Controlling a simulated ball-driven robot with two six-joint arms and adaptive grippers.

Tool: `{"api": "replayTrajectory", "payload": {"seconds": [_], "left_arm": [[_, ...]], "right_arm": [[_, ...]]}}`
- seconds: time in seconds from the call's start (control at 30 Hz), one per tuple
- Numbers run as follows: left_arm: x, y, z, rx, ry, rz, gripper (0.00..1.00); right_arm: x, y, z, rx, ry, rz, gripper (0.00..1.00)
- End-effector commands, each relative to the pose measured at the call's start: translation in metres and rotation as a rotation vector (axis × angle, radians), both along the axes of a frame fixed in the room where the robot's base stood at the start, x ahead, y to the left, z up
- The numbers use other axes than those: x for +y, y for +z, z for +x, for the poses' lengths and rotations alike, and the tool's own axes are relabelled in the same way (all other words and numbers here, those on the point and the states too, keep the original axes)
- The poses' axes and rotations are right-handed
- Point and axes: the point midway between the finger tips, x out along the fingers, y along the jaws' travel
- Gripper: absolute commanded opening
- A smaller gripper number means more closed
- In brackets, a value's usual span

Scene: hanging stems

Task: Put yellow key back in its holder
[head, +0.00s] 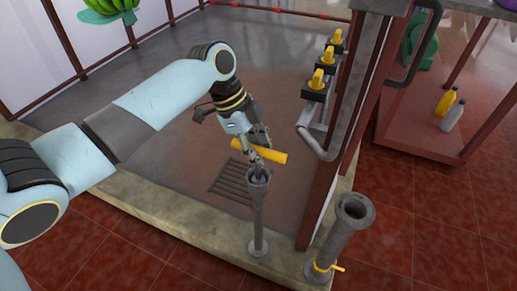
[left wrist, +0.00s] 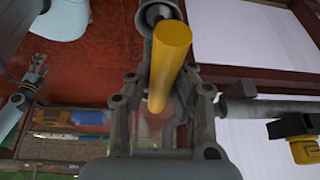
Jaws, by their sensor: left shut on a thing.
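The yellow key (head: 262,152) shows as a thick yellow bar lying crosswise in my left gripper (head: 256,158), whose fingers are shut on it. In the left wrist view the yellow bar (left wrist: 168,62) runs between the fingers. Just below the gripper stands a slim grey post (head: 258,218) with an open cup-like top. A round grey mouth (left wrist: 156,12) shows near the bar's far end in the wrist view. I cannot tell whether any part of the key is inside the post. What looks like my right gripper (left wrist: 34,72) shows small in the wrist view.
A thicker grey post (head: 340,235) with a yellow ring low on it stands to the right. A dark red frame with a grey handrail and several yellow knobs (head: 323,70) rises beside my gripper. A shelf with bottles (head: 449,110) is at the right.

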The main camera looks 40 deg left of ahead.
Motion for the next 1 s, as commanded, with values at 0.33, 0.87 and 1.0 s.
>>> {"api": "replayTrajectory", "payload": {"seconds": [0.33,0.87,1.0], "left_arm": [[0.000,0.000,0.000,-0.002,-0.001,-0.001,0.00],[0.000,-0.011,0.001,0.000,-0.001,0.000,0.00],[0.000,-0.011,0.001,-0.001,-0.001,0.000,0.00]], "right_arm": [[0.000,0.000,0.000,0.000,0.000,0.000,0.65],[0.000,-0.003,-0.001,0.002,0.000,0.000,0.65],[0.000,-0.003,-0.001,0.002,0.000,-0.001,0.65]]}}
